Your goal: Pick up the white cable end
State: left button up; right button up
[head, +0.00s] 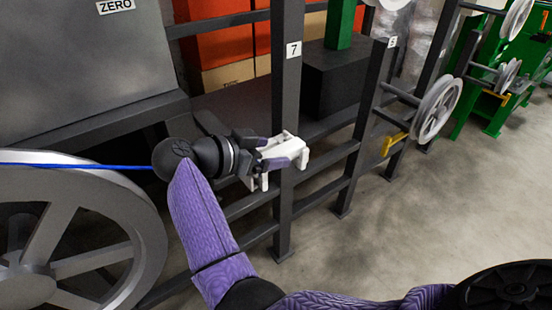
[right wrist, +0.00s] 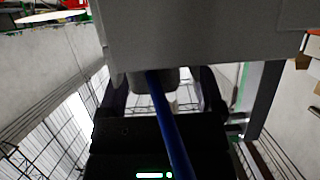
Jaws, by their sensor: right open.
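The white cable end (head: 288,150) is a blocky white piece with prongs, just past my right gripper in the head view. In the right wrist view it appears as a large pale block (right wrist: 200,40) across the top. The blue cable (head: 80,165) comes in from the left and passes out of sight at my wrist. In the right wrist view the blue cable (right wrist: 168,120) runs up to the block. My right gripper (head: 262,152) is open, with dark fingers on either side of the cable by the white end. Contact is unclear. My left gripper is not in view.
A large grey wheel (head: 148,215) stands at the left under a grey machine panel (head: 90,60). A dark frame post labelled 7 (head: 290,95) and rails stand around the gripper. A smaller wheel (head: 437,108) is at right. The concrete floor (head: 400,220) is open.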

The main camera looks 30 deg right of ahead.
aim_at(270, 154)
jog(key=shift+d+f, duration=0.1)
jog(key=shift+d, duration=0.2)
grip_shut()
notch_tip(270, 154, up, 10)
jog(key=p, duration=0.3)
